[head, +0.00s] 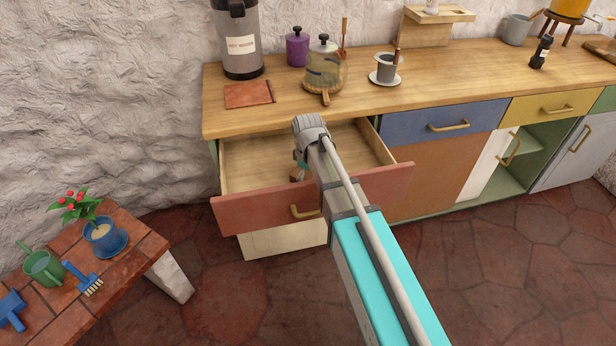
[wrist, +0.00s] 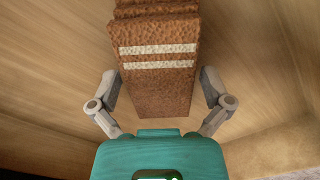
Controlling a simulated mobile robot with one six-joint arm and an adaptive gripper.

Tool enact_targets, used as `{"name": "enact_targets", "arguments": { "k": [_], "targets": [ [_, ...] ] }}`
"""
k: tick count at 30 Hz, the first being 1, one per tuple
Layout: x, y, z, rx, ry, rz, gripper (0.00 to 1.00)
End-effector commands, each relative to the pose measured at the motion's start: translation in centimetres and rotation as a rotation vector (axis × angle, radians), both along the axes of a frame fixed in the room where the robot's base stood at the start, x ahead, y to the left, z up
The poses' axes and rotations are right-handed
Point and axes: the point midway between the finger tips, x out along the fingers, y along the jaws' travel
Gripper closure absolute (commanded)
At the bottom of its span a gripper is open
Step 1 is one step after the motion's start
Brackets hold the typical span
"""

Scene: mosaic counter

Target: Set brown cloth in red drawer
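The brown cloth (wrist: 158,85), folded and with two pale stripes, fills the middle of the wrist view. It lies between the two fingers of my gripper (wrist: 159,80), one on each side. The fingers are apart by about the cloth's width; whether they press on it I cannot tell. In the head view my gripper (head: 299,172) reaches down into the open red drawer (head: 250,208), at its middle. My arm hides most of the gripper and the cloth there. Whether the cloth touches the drawer floor is unclear.
The wooden counter (head: 450,85) above holds a brown notebook-like item (head: 248,94), a glass jar (head: 323,68), a purple canister (head: 297,47) and a large flask (head: 238,45). A tiled bench (head: 140,250) with a potted plant (head: 103,236) stands at the left. The drawer's left part is clear.

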Motion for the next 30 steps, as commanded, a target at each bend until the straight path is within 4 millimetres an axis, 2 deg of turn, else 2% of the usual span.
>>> {"name": "enact_targets", "arguments": {
  "k": [14,30],
  "targets": [
    [0.0,-0.1,0.5,0.000,0.000,-0.001,0.00],
    [0.0,-0.1,4.5,0.000,0.000,-0.001,0.00]
  ]
}}
